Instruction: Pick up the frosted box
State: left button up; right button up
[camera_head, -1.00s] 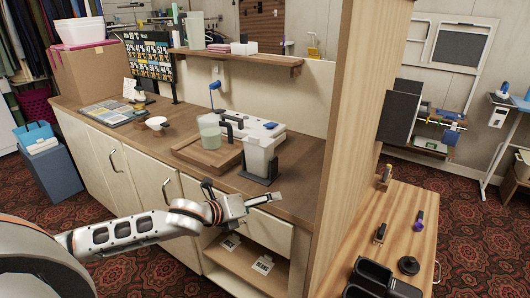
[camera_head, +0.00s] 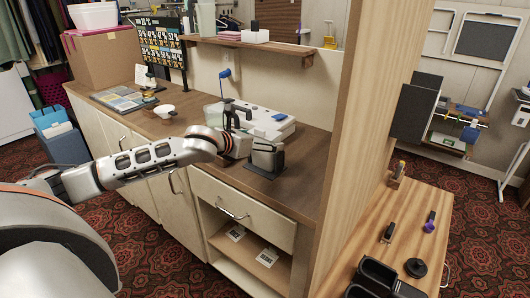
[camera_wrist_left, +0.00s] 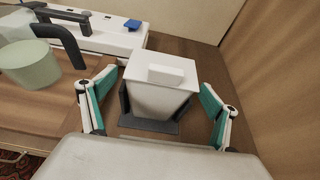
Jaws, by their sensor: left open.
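The frosted box is a pale, whitish box with a smaller raised block on top. It shows in the left wrist view (camera_wrist_left: 160,92), upright in a dark bracket stand (camera_wrist_left: 148,123) on the wooden counter. My left gripper (camera_wrist_left: 157,80) is open, with one green-padded finger on each side of the box. Gaps show between the fingers and the box, so it is not gripped. In the head view the box area at the counter's front is partly covered by my left wrist and gripper (camera_head: 255,153). My right gripper is not in view.
A greenish frosted cup (camera_wrist_left: 28,65) stands on a wooden board left of the box. A white case with a dark handle (camera_wrist_left: 105,37) lies behind it, with a blue piece on top. A tall wooden partition (camera_head: 352,110) closes the right side.

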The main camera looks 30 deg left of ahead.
pick_arm(q)
jog(key=shift+x, duration=1.15)
jog(key=c, duration=1.2)
